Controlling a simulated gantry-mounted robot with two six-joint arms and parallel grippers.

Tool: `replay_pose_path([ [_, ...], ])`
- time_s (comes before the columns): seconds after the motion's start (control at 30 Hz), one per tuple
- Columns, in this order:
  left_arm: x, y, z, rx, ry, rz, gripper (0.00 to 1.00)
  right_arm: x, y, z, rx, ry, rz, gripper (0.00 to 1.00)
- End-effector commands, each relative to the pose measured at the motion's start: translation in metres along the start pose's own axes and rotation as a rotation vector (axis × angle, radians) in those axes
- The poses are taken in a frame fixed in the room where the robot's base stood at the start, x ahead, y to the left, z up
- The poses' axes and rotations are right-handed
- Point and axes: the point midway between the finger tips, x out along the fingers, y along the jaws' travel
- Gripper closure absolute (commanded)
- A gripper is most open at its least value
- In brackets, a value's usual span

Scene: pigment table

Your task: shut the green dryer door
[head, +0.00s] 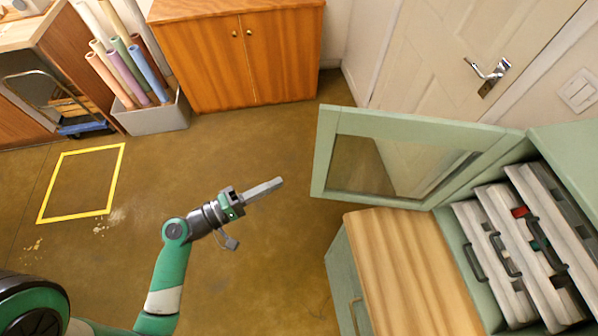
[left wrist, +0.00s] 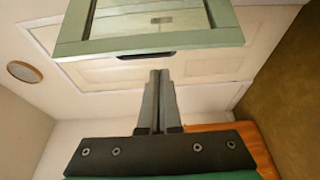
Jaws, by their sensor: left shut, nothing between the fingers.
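The green dryer door (head: 328,160) is a green frame around a clear pane. It stands swung open from the green cabinet (head: 565,150) at the right of the head view. In the left wrist view the green door (left wrist: 190,46) fills the top, with a dark handle (left wrist: 147,55) at its lower edge. My left gripper (head: 279,183) is shut and empty, left of the door's free edge and apart from it in the head view. Its closed fingers (left wrist: 158,74) point toward the door in the left wrist view. My right gripper is out of view.
Grey cases (head: 490,245) with dark handles stand inside the cabinet. A wooden-topped counter (head: 405,270) sits below the door. A wooden cupboard (head: 237,60) and a bin (head: 155,118) of coloured rolls stand at the back. The floor around my left arm is clear.

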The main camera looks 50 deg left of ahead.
Motion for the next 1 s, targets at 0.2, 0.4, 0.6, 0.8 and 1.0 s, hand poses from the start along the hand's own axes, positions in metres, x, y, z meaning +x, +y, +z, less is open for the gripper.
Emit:
replay_pose_path([
  [0.2,0.003,0.002,-0.004,0.006,0.008,0.003,1.0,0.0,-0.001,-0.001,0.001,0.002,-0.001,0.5],
  [0.4,0.029,0.003,-0.002,0.009,0.001,0.004,1.0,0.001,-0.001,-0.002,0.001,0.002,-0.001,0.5],
  [0.6,0.069,0.003,-0.004,0.008,0.004,0.004,1.0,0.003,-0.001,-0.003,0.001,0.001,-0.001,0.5],
  [0.8,0.095,0.002,-0.005,0.008,0.008,0.003,1.0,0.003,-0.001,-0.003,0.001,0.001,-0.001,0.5],
  [1.0,0.1,0.002,-0.005,0.007,0.01,0.003,1.0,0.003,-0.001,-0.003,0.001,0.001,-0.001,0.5],
])
